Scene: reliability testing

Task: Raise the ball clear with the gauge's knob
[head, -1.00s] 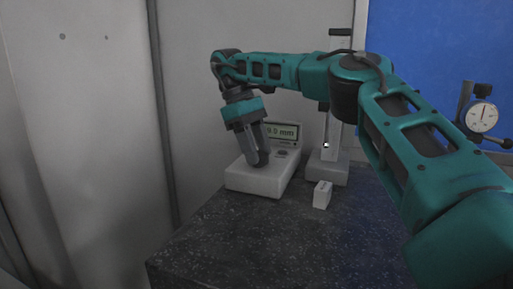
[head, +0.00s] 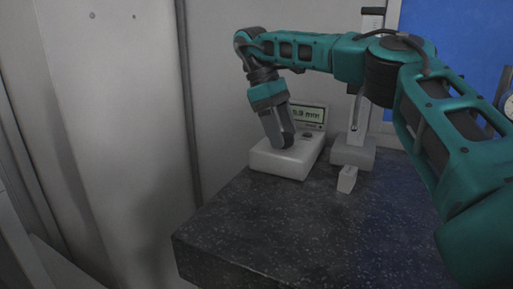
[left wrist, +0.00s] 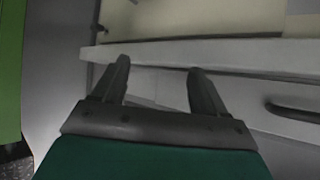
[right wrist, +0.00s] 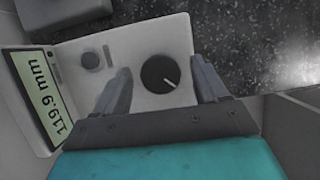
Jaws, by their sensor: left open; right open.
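The gauge's pale control box (head: 275,163) sits on the dark stone slab, with a green display (head: 307,114) at its back. In the right wrist view the display (right wrist: 40,92) seems to read 119.9 mm. In the head view my right gripper (head: 283,142) points down over the box and hides the knob. My left gripper (left wrist: 159,66) is open and empty. I cannot make out the ball clearly.
A column stand (head: 352,153) stands right of the box, partly behind my right arm. A small white block (head: 347,179) lies before it. The slab's (head: 260,225) front is clear. A dial gauge (head: 507,105) shows at the right edge. A pale ledge (left wrist: 220,52) crosses the left wrist view.

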